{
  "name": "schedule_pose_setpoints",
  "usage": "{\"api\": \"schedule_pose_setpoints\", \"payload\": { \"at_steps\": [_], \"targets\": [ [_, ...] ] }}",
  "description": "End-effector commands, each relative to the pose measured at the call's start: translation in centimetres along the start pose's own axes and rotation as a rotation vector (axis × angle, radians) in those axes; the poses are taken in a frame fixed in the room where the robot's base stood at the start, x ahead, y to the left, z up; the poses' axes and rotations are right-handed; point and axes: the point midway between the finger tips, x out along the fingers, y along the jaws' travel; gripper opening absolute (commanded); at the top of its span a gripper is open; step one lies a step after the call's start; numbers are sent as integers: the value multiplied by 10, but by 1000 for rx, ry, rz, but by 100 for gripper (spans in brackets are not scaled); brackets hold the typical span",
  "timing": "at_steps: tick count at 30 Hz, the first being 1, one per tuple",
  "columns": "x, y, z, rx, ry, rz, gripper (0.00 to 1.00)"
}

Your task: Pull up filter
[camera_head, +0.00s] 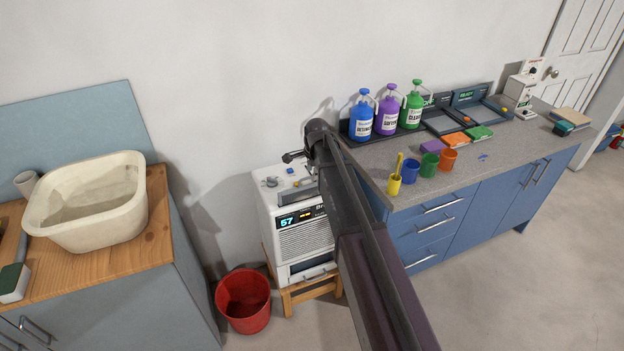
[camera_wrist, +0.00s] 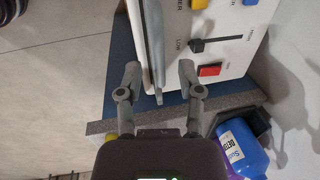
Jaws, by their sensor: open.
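A white machine (camera_head: 303,236) with a lit "57" display stands on a low wooden stand. On its top, a grey slab (camera_head: 299,194), seemingly the filter, lies at the front, partly hidden by my arm. In the wrist view, a thin grey edge (camera_wrist: 157,52), likely the same filter, runs along the side of the white machine top (camera_wrist: 228,50). My gripper (camera_wrist: 159,72) is open, with one finger on each side of this grey edge; I cannot tell whether they touch it.
A red bucket (camera_head: 243,300) stands on the floor left of the machine. A wooden-topped cabinet with a cream basin (camera_head: 90,205) is at left. A blue cabinet (camera_head: 470,215) at right carries bottles, coloured cups and trays. A red switch (camera_wrist: 210,70) and a slider sit near my right finger.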

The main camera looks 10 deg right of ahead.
Motion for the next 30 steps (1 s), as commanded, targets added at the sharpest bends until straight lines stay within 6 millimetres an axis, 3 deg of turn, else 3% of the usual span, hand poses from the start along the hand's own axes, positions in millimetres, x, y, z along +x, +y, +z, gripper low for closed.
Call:
{"api": "schedule_pose_setpoints", "payload": {
  "at_steps": [6,19,20,24,30],
  "targets": [
    [12,0,0,0,0,0,48],
    [14,0,0,0,0,0,48],
    [14,0,0,0,0,0,45],
    [14,0,0,0,0,0,3],
    [14,0,0,0,0,0,0]
  ]
}}
